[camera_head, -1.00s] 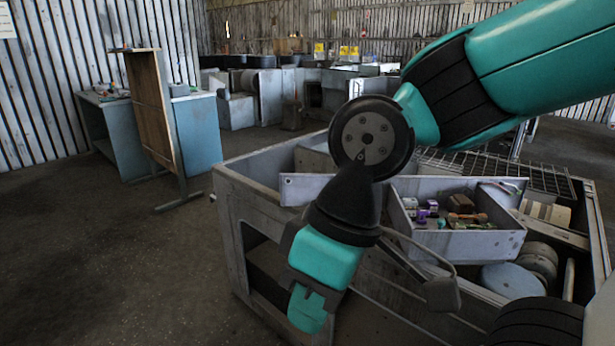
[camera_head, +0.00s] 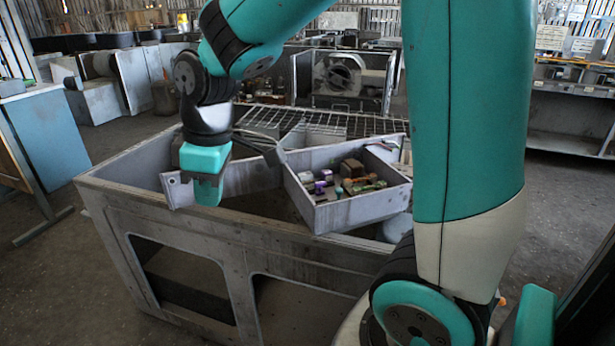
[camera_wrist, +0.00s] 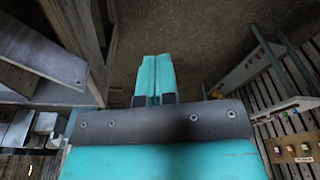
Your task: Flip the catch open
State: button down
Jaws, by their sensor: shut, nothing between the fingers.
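A grey housing with a round blower (camera_head: 340,75) stands behind the bench, well away from my gripper. I cannot make out a catch on it or anywhere else in these frames.
The grey workbench (camera_head: 190,228) is close below my gripper. An open grey tray (camera_head: 345,212) on it holds several small parts. A blue cabinet (camera_head: 45,140) stands at the left, shelving (camera_head: 570,130) at the right. Bare floor (camera_head: 85,295) lies at the front left.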

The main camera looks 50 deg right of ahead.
jog(key=w+d+f+n+h+p, duration=0.1)
jog(key=w+d+f+h, duration=0.2)
jog(key=w+d, duration=0.9)
jog(key=n+g+h+p, duration=0.2)
jog(key=n+g, duration=0.1)
send_near(309, 179)
jog(key=s+a+r, duration=0.2)
jog(key=a, duration=0.1)
jog(key=shift+s+a, duration=0.1)
jog(key=shift+f, duration=0.1)
jog(key=p+x, duration=0.1)
jog(key=x, duration=0.8)
jog(key=shift+s+d+f+p, duration=0.2)
jog(key=shift+f+p, duration=0.05)
jog(key=shift+p, duration=0.1)
